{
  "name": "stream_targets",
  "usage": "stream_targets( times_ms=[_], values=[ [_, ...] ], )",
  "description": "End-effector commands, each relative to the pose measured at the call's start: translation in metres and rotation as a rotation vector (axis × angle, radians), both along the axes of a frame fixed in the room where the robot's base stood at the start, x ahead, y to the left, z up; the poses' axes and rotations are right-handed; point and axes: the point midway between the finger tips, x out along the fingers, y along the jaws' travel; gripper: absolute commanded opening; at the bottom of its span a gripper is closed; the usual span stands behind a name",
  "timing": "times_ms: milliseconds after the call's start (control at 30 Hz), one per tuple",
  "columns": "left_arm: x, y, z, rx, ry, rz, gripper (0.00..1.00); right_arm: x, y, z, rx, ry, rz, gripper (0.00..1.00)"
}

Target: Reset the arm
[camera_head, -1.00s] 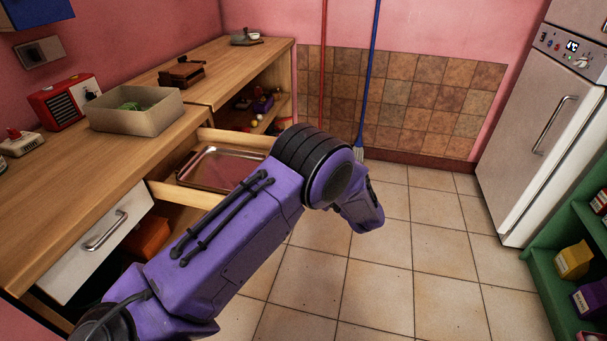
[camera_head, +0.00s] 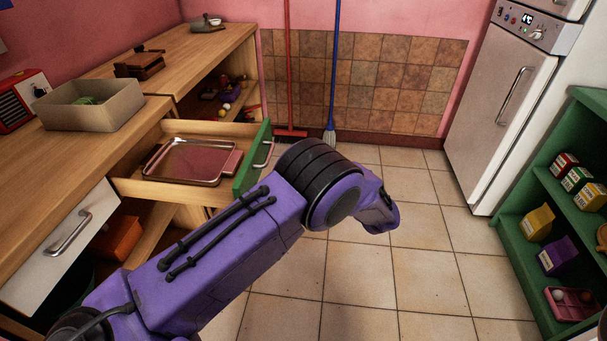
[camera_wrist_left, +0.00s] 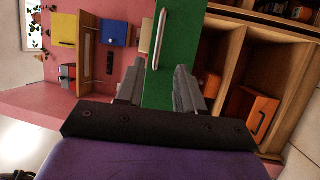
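My left arm (camera_head: 225,235) is purple with black joint rings and reaches from the lower left across the middle of the head view. Its gripper fingers are hidden there. In the left wrist view the left gripper (camera_wrist_left: 158,72) has its two grey fingers apart with nothing held between them. Behind them is the green front (camera_wrist_left: 180,50) of the drawer with its silver handle (camera_wrist_left: 160,40). In the head view that green drawer front (camera_head: 255,160) stands pulled out, beyond my arm. My right gripper is in neither view.
The open drawer holds a metal tray (camera_head: 190,160). A beige bin (camera_head: 92,105) stands on the wooden counter (camera_head: 40,165). The tiled floor (camera_head: 400,270) between is clear.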

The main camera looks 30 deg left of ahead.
Motion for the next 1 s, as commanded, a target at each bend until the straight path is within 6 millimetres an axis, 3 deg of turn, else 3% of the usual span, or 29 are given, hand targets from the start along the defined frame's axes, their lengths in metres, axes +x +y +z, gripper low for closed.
stream_targets(
  times_ms=[300, 433, 533, 633, 733, 800, 867, 900, 1000],
  values=[
    [0.001, 0.0, 0.0, 0.0, 0.001, -0.003, 0.37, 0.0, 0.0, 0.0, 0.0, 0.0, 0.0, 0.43],
    [0.021, 0.0, 0.0, 0.027, 0.085, -0.123, 0.37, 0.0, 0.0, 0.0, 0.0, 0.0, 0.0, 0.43],
    [0.04, 0.005, -0.022, 0.126, 0.356, -0.365, 0.37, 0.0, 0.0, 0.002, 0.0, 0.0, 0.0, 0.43],
    [0.03, 0.016, -0.074, 0.19, 0.778, -0.641, 0.37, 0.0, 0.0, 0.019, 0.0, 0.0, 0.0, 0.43],
    [-0.018, 0.021, -0.134, 0.169, 1.157, -0.871, 0.37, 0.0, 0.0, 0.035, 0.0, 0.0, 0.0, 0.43],
    [-0.068, 0.023, -0.168, 0.116, 1.387, -1.011, 0.37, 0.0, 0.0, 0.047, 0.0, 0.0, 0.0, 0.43],
    [-0.119, 0.023, -0.189, 0.052, 1.563, -1.123, 0.37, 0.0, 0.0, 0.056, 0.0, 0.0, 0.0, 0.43],
    [-0.154, 0.022, -0.197, 0.003, 1.665, -1.191, 0.37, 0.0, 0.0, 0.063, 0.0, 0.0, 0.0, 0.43],
    [-0.234, 0.019, -0.204, -0.128, 1.859, -1.327, 0.37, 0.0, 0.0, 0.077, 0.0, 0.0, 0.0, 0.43]
  ],
)
